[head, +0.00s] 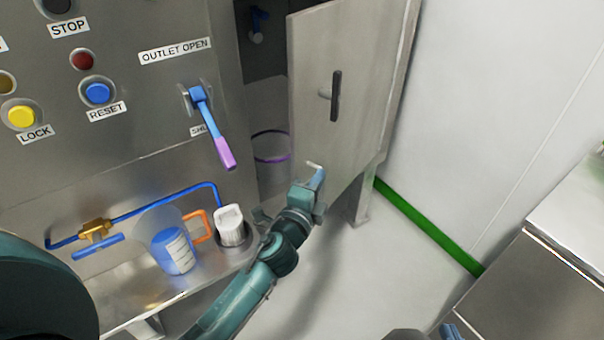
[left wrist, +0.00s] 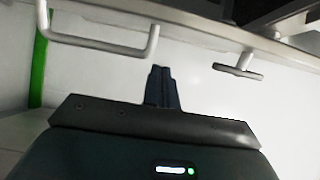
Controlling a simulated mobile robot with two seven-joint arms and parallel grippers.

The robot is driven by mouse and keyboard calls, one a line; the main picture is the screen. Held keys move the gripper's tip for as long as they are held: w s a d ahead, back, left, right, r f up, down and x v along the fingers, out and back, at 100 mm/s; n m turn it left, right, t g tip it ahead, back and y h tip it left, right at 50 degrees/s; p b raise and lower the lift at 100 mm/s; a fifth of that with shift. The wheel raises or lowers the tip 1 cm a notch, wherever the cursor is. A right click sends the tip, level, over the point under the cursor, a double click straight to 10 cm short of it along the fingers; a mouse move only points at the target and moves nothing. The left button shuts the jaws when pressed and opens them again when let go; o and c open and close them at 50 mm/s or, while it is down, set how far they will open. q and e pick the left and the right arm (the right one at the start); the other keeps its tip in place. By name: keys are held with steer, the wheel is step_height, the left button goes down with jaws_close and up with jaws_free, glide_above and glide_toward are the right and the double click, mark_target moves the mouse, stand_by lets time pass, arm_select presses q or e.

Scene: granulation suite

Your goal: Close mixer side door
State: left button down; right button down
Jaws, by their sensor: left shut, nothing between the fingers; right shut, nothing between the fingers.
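The mixer side door (head: 345,60) is a beige-grey panel standing open, swung out from the mixer (head: 150,110). A dark latch handle (head: 336,97) is on its face. My left gripper (head: 319,177) is shut and empty, in front of the door's lower part. A pale bar (head: 314,165) shows just by its tips. In the left wrist view, the shut fingers (left wrist: 162,86) point toward a U-shaped bar handle (left wrist: 105,45), with a T-shaped handle (left wrist: 238,71) to the right. Whether the fingers touch the door is unclear. My right gripper (head: 450,331) barely shows at the bottom edge, shut.
Inside the opening stands a purple-rimmed container (head: 270,147). A blue-and-purple outlet lever (head: 212,125) is on the mixer's front. A steel cabinet (head: 520,290) is at right.

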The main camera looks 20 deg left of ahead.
mark_target(302, 175)
arm_select(q)
steer(key=shift+w+a, duration=0.25)
steer(key=shift+a, duration=0.7)
steer(key=shift+w+a, duration=0.2)
steer(key=shift+a, duration=0.7)
steer(key=w+a+m+g+h, duration=0.1)
steer(key=w+a+h, duration=0.3)
steer(key=a, duration=0.7)
steer(key=shift+w+a+m, duration=0.25)
steer(key=shift+w+m, duration=0.1)
steer(key=shift+m, duration=0.55)
steer(key=shift+s, duration=0.1)
